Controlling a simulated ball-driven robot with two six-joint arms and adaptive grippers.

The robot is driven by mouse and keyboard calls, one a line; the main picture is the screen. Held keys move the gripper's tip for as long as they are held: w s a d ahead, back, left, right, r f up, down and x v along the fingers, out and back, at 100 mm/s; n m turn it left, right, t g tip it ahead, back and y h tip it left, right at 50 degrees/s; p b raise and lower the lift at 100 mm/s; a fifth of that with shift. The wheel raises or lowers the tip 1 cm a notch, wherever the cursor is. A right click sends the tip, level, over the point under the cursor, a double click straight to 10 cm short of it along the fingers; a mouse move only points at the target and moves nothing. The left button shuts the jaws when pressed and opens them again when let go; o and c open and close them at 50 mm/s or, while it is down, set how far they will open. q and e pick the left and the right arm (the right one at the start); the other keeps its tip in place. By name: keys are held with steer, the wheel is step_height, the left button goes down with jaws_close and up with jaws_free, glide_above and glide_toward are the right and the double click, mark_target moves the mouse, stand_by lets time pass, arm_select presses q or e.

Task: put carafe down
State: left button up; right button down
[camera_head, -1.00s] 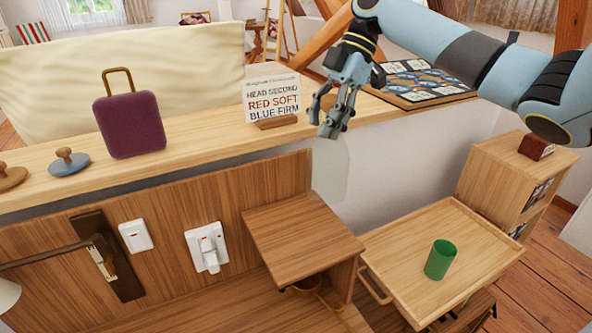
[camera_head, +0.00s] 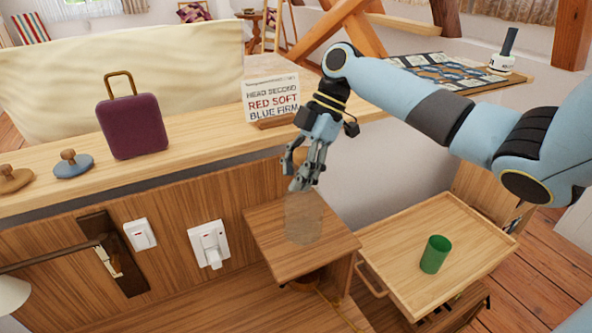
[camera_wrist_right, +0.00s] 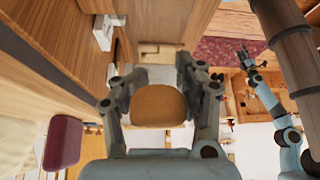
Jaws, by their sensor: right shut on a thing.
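The carafe (camera_head: 304,218) is clear and nearly see-through. It hangs upright below my right gripper (camera_head: 303,182) in the head view, in front of the small wooden shelf top (camera_head: 265,232). I cannot tell whether its base touches the shelf. My right gripper is shut on the carafe near its top. In the right wrist view, a rounded orange-brown piece (camera_wrist_right: 158,104), seemingly the carafe's top, sits between the fingers. My left gripper (camera_wrist_right: 246,58) shows small at the right of the wrist view; its jaws are too small to read.
A wooden tray (camera_head: 395,250) with a green cup (camera_head: 435,254) stands right of the shelf. The ledge behind holds a sign (camera_head: 270,98), a purple bag-like block (camera_head: 132,126) and knobbed discs (camera_head: 73,163). Wall switches (camera_head: 209,245) are left of the shelf.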

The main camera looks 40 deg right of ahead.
steer(key=c, duration=0.7)
jaws_free()
steer(key=b+v, duration=0.2)
steer(key=v, duration=1)
steer(key=shift+r+b, duration=0.1)
steer(key=shift+b, duration=0.2)
